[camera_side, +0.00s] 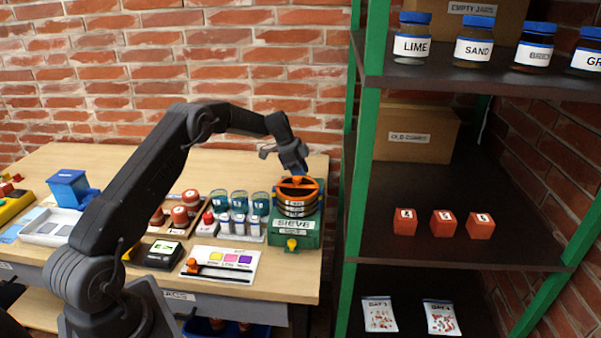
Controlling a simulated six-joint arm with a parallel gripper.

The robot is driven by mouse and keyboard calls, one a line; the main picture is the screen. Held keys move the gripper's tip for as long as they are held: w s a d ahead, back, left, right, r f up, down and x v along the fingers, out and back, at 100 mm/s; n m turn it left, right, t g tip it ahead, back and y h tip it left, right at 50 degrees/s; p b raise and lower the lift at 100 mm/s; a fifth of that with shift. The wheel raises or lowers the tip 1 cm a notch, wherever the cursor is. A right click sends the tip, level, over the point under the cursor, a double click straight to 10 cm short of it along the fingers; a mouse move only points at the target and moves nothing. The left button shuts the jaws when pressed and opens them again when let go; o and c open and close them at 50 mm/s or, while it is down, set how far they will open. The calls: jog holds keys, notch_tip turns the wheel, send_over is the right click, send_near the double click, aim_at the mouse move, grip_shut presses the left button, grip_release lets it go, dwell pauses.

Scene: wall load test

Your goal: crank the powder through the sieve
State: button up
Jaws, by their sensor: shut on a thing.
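The sieve (294,227) is a green box labelled SIEVE at the right end of the wooden table. A stack of dark round sieve rings with white labels (296,205) stands on it. An orange crank (292,189) lies across the top of the stack. A yellow knob (291,244) sits on the front of the green box. My gripper (302,172) points down over the stack and is shut on the crank. Its fingertips are small and partly merge with the crank here. The powder is not visible in this view.
In front are a card with coloured squares (222,264) and a black scale (160,254). A green-framed shelf (368,200) rises close to the right of the table.

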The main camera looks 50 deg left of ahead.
jog(key=m+g, duration=0.1)
jog(key=m, duration=0.2)
jog(key=m+g+h, duration=0.1)
jog(key=m, duration=0.2)
jog(key=shift+m, duration=0.3)
dwell(0.4)
jog(key=o, duration=0.9)
jog(key=shift+r, duration=0.1)
notch_tip(320, 180, up, 4)
jog(key=shift+a+r, duration=0.1)
jog(key=shift+a, duration=0.05)
jog(key=s+a+r, duration=0.2)
jog(key=s, duration=0.1)
jog(key=s+a+r, duration=0.2)
jog(key=s, duration=0.1)
jog(key=s+a+r, duration=0.2)
jog(key=s+a, duration=0.1)
jog(key=shift+a+r, duration=0.1)
jog(key=shift+r, duration=0.2)
jog(key=shift+o, duration=0.2)
